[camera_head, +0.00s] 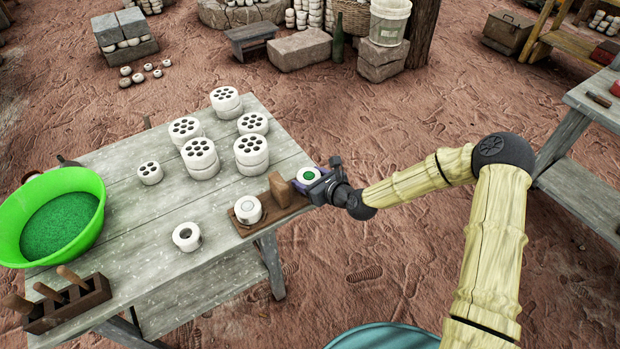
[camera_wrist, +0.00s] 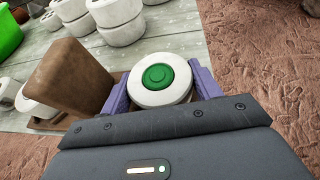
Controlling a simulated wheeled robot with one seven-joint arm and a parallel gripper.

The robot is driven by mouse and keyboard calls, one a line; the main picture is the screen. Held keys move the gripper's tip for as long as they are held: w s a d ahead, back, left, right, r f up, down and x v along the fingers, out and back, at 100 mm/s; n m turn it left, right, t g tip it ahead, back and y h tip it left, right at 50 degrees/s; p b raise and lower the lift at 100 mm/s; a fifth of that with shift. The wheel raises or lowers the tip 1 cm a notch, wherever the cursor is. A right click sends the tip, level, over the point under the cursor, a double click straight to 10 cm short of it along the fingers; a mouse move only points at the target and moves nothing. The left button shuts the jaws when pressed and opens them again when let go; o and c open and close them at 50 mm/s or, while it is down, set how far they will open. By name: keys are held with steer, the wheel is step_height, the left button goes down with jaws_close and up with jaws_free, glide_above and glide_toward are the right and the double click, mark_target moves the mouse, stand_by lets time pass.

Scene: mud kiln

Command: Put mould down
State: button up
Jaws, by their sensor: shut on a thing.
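A round white mould (camera_wrist: 160,97) with a green centre sits between the purple fingers of my gripper (camera_wrist: 162,84), which is shut on it. In the head view the mould (camera_head: 307,176) and my gripper (camera_head: 312,174) are at the right edge of the grey wooden table (camera_head: 130,200), just right of an upright brown block (camera_head: 279,189). I cannot tell whether the mould touches the table. The block stands on a small wooden board (camera_head: 240,222), which also bears a white round piece (camera_head: 248,209). A white ring with a dark hole (camera_head: 187,237) lies on the table left of the board.
Several white pieces with dark holes, some stacked (camera_head: 200,158), stand at the table's back. A green basin (camera_head: 18,232) of green grains and a wooden tool rack (camera_head: 80,304) are at the left. Bare tabletop shows around the ring. Another table (camera_head: 590,100) stands far right.

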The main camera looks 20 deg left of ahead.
steer(key=shift+f, duration=0.15)
steer(key=o, duration=1.1)
steer(key=shift+r, duration=0.2)
steer(key=v, duration=1.2)
